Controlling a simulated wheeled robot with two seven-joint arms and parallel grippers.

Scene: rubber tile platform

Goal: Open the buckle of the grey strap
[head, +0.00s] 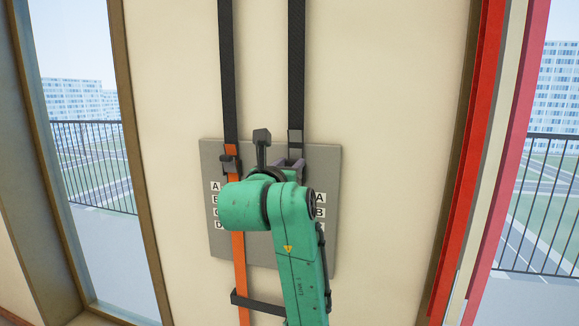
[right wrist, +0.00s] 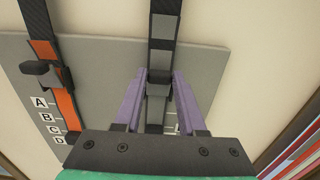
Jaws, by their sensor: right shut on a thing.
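The grey strap (head: 295,138) hangs down a grey board (head: 323,160) beneath a black webbing. In the head view my green arm hides most of the buckle and the strap below. Whether the buckle's lever is raised cannot be told. My left gripper is not in view.
An orange strap (head: 238,245) with its own black buckle (head: 229,163) hangs to the left of my right gripper. The board bears letter labels (head: 216,198) beside both straps. A dark crossbar (head: 256,303) spans lower down. Red and cream strips (head: 478,150) stand at the right.

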